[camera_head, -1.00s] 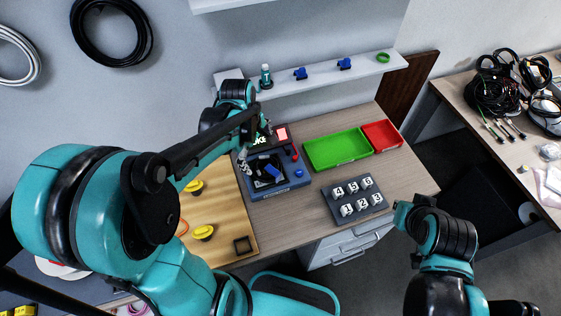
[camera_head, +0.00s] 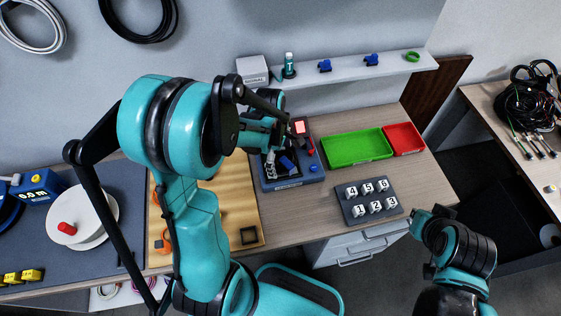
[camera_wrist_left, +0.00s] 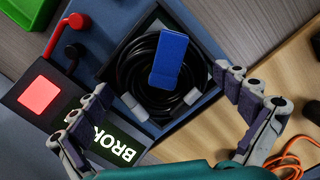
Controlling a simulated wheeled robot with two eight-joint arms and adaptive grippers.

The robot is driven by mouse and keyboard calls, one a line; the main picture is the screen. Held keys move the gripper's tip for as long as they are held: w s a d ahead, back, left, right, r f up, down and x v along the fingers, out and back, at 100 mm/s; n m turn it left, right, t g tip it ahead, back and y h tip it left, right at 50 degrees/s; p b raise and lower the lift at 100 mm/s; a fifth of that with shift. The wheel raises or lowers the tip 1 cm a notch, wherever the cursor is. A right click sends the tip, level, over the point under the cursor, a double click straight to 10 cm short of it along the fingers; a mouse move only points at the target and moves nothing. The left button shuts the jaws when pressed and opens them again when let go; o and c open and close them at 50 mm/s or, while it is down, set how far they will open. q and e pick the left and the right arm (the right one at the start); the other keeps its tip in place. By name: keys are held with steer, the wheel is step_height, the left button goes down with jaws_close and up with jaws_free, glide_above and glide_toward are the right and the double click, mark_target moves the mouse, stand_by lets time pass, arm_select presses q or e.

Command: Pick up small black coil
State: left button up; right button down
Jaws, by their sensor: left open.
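The small black coil (camera_wrist_left: 133,72) lies in a dark square recess of a blue station, with a blue strap or clip (camera_wrist_left: 170,62) across it and grey connectors at its edge. In the head view the blue station (camera_head: 294,182) stands at the table's middle, the coil there mostly hidden by my arm. My left gripper (camera_wrist_left: 163,88) is open in the left wrist view, its fingers apart on the near left and right of the coil. In the head view the left gripper (camera_head: 272,160) is over the station. My right gripper (camera_head: 432,213) is at the lower right, away from the coil, its jaws unclear.
A sign reading "BROK" (camera_wrist_left: 112,148) and a red-lit square (camera_wrist_left: 39,95) adjoin the recess. Green (camera_head: 355,162) and red (camera_head: 403,151) trays and a numbered block holder (camera_head: 351,211) stand to the right. A wooden board (camera_head: 226,183) lies left. A shelf (camera_head: 350,75) runs behind.

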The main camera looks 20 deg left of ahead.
arm_select(q)
steer(key=shift+r, duration=0.1)
steer(key=c, duration=1.3)
